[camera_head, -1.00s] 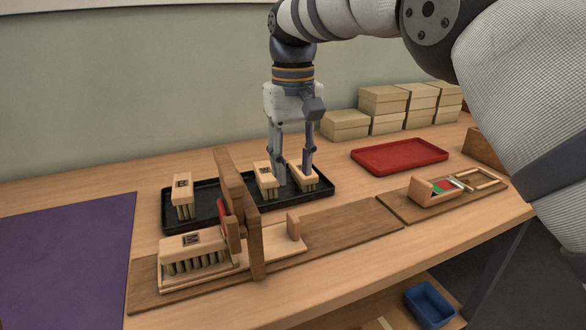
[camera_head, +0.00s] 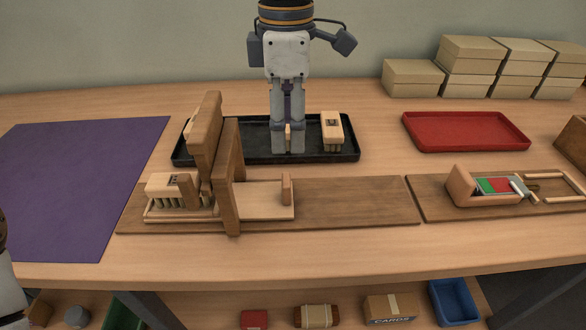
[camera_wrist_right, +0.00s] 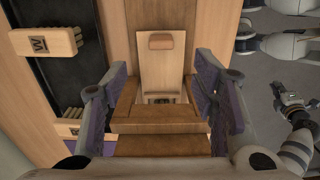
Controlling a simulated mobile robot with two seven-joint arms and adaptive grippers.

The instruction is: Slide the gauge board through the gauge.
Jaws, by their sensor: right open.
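The gauge (camera_head: 229,185) is an upright wooden frame with a slanted beam on the dark wooden base.
The black tray (camera_head: 350,155) behind holds a brush (camera_head: 333,128) at right; others are partly hidden. A purple mat (camera_head: 75,185) lies left, a red tray (camera_head: 465,130) right. A second board (camera_head: 430,205) with a small wooden fixture (camera_head: 460,187) stands right. Boxes (camera_head: 470,70) stand at the back.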

